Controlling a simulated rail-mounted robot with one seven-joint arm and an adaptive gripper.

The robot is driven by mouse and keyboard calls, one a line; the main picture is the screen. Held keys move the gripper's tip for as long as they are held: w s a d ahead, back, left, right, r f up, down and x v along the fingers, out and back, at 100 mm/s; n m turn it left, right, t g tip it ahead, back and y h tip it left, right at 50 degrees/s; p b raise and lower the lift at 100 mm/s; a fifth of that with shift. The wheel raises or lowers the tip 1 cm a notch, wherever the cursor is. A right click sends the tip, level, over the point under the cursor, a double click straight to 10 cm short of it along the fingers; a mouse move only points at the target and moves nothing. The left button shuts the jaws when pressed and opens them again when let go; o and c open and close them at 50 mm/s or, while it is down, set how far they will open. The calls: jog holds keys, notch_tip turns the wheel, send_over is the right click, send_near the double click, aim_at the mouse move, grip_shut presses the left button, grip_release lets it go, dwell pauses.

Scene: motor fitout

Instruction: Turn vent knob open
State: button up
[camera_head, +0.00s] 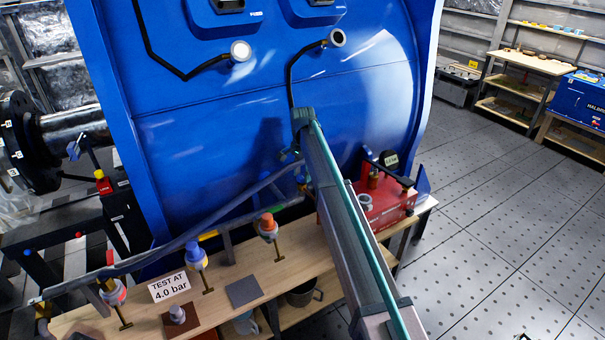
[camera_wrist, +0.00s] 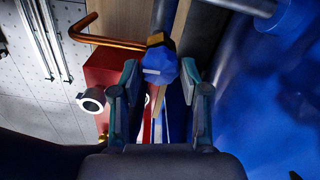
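A blue faceted knob (camera_wrist: 160,66) with a brass-coloured collar shows in the wrist view, on a dark pipe; I take it to be the vent knob. My gripper (camera_wrist: 160,72) is open, with one teal-grey finger on each side of the knob in the picture. Gaps show between knob and fingertips, and I cannot tell how far the knob lies beyond them. In the head view my arm reaches up to the blue tank (camera_head: 240,120), and the gripper near its side is small and dark. The knob cannot be made out there.
A red pump box (camera_head: 391,207) stands on the bench (camera_head: 315,266), right of my arm; in the wrist view a bent copper-coloured bar (camera_wrist: 105,40) passes near it. Coloured valves, a "TEST AT 4.0 bar" sign (camera_head: 169,288) and a hose (camera_head: 160,250) are to the left.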

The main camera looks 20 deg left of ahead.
jog(key=c, duration=0.6)
jog(key=shift+c, duration=0.2)
jog(key=shift+n, duration=0.3)
jog(key=n+b, duration=0.2)
jog(key=n, duration=0.2)
jog(key=shift+f+n, duration=0.1)
jog(key=shift+n, duration=0.2)
jog(key=n+b, duration=0.1)
jog(key=n, duration=0.4)
jog(key=shift+a+b, duration=0.15)
jog(key=shift+b, duration=0.15)
jog(key=n+b, duration=0.1)
jog(key=n, duration=0.5)
jog(key=shift+n, duration=0.4)
jog(key=n+b, duration=0.1)
jog(key=n, duration=0.5)
jog(key=shift+s+a+n, duration=0.1)
jog(key=shift+n, duration=0.2)
